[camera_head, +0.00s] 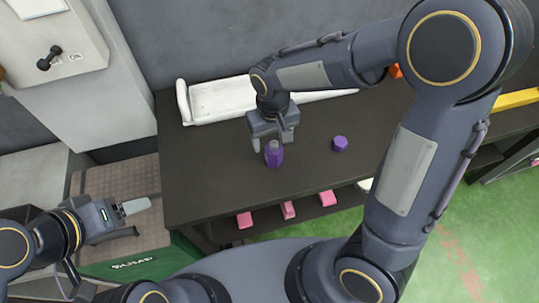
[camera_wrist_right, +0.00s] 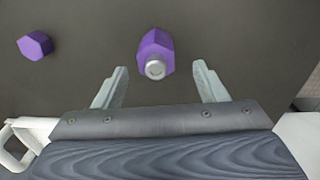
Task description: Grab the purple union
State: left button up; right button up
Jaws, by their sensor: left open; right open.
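A purple hexagonal piece with a grey round end, which looks like the union (camera_head: 273,155), stands on the dark table (camera_head: 205,190). In the right wrist view the purple union (camera_wrist_right: 156,45) lies between the lines of the two fingers, just beyond the tips. My right gripper (camera_head: 271,142) is open and empty above and beside it; the open fingers also show in the wrist view (camera_wrist_right: 160,72). A second, plain purple hexagonal piece (camera_head: 339,143) sits to the right; it also shows in the wrist view (camera_wrist_right: 35,46). My left gripper (camera_head: 132,207) is open, away at the left.
A white tray (camera_head: 215,100) lies along the table's back edge, partly hidden by my right arm. Several pink blocks (camera_head: 288,209) are below the front edge. A green box marked DUMP (camera_head: 135,265) is at lower left. The table around the purple pieces is clear.

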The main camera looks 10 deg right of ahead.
aim_at(274, 153)
jog(key=f, duration=0.7)
jog(key=shift+d+f, duration=0.2)
jog(key=shift+f, duration=0.05)
jog(key=c, duration=1.3)
jog(key=shift+r, duration=0.15)
